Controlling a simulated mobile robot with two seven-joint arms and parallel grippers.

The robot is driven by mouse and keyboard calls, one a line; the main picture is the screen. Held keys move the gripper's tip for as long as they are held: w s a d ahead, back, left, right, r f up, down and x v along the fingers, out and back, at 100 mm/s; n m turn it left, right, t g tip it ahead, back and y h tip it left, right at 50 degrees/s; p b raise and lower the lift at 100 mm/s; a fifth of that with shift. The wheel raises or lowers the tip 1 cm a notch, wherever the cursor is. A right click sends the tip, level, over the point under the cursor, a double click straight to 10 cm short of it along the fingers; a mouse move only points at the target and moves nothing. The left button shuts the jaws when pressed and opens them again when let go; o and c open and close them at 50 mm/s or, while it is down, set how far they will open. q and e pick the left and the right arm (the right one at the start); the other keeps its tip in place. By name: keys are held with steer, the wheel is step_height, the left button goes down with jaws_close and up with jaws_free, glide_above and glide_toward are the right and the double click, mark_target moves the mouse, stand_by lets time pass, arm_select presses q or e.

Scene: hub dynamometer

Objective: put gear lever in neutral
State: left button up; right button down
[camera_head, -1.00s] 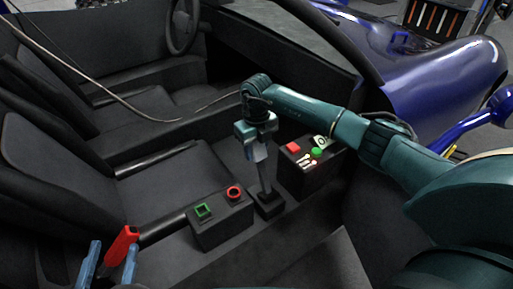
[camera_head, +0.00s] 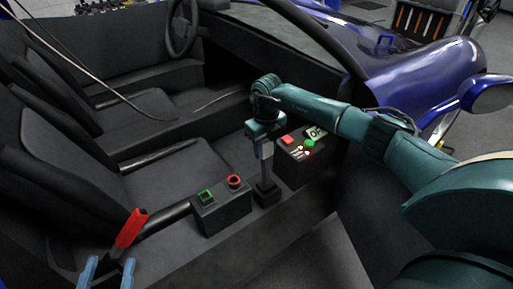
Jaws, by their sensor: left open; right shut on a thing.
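The gear lever (camera_head: 266,171) is a grey shaft rising from a small black base (camera_head: 267,194) on the centre console. It stands close to upright, with its top leaning slightly left in the picture. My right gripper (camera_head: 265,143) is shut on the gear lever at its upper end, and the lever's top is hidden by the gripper. My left gripper (camera_head: 108,272) is open at the bottom left. Its two blue fingertips are beside the lower part of a red-handled lever (camera_head: 131,228); I cannot tell whether they touch it.
A black box with a green and a red button (camera_head: 222,215) stands just left of the gear lever. Another control box (camera_head: 300,167) with red and green buttons stands behind it, to the right. Seats (camera_head: 75,180) fill the left; a steering wheel (camera_head: 182,28) is at the back.

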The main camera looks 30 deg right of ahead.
steer(key=shift+s+r+p, duration=0.2)
steer(key=shift+s+p, duration=0.1)
steer(key=shift+s, duration=0.55)
steer(key=shift+s+d+f, duration=0.15)
steer(key=shift+f, duration=0.1)
steer(key=c, duration=0.9)
jaws_free()
steer(key=shift+r, duration=0.1)
arm_select(q)
steer(key=shift+s+a+n+y, duration=0.2)
steer(key=shift+s+n+y, duration=0.15)
steer(key=shift+y, duration=0.15)
arm_select(e)
steer(key=shift+r, duration=0.35)
arm_select(q)
steer(key=shift+s+a+f+n+g+y+p, duration=0.1)
steer(key=shift+a+n+g+y+p, duration=0.25)
steer(key=shift+g+p, duration=0.45)
steer(key=shift+a+n+g+y+p, duration=0.2)
steer(key=shift+g+y+p, duration=0.35)
steer(key=shift+p, duration=0.3)
arm_select(e)
steer(key=shift+r, duration=6.2)
